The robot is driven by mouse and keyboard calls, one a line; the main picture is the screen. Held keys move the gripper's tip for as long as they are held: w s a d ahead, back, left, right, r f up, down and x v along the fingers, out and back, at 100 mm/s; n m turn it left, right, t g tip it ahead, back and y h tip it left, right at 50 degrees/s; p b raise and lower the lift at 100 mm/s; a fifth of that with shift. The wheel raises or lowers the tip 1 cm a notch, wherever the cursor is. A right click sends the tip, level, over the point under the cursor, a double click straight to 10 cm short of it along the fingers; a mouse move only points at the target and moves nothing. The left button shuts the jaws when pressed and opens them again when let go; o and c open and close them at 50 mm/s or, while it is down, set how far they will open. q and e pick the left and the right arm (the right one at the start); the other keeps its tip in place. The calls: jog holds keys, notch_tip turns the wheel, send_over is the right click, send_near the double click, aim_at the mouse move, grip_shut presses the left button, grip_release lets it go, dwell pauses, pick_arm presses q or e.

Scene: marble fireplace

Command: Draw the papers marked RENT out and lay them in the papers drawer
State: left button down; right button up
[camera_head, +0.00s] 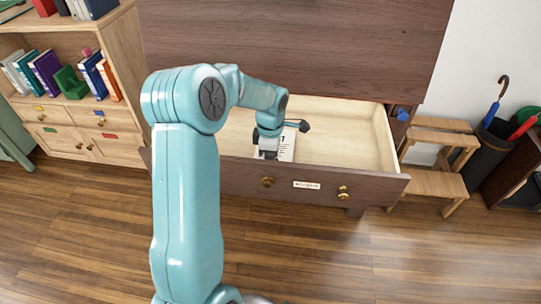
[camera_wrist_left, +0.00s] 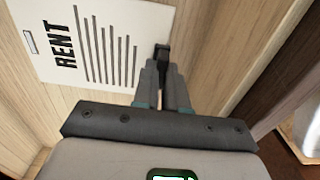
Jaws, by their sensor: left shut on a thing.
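The papers marked RENT (camera_head: 287,146) are a white sheet with black lines, inside an open, pale-lined drawer (camera_head: 345,130) with a dark wood front. In the left wrist view the papers (camera_wrist_left: 115,45) show the word RENT, and a small black tab (camera_wrist_left: 162,50) at their edge. My left gripper (camera_head: 268,154) reaches down into the drawer near its front wall. In the left wrist view its fingers (camera_wrist_left: 164,68) are shut at the black tab. The papers look flat over the drawer floor; I cannot tell whether they touch it. My right gripper is not in view.
The drawer front has brass knobs (camera_head: 267,182) and a small label (camera_head: 306,185), too small to read. A bookcase (camera_head: 122,60) stands at left. A wooden step stool (camera_head: 437,184) and an umbrella bin (camera_head: 485,155) stand at right. The wooden floor in front is clear.

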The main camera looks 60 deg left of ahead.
pick_arm(q)
jog(key=c, duration=1.1)
grip_release()
jog(key=shift+r+p, duration=2.9)
jog(key=shift+r, duration=1.15)
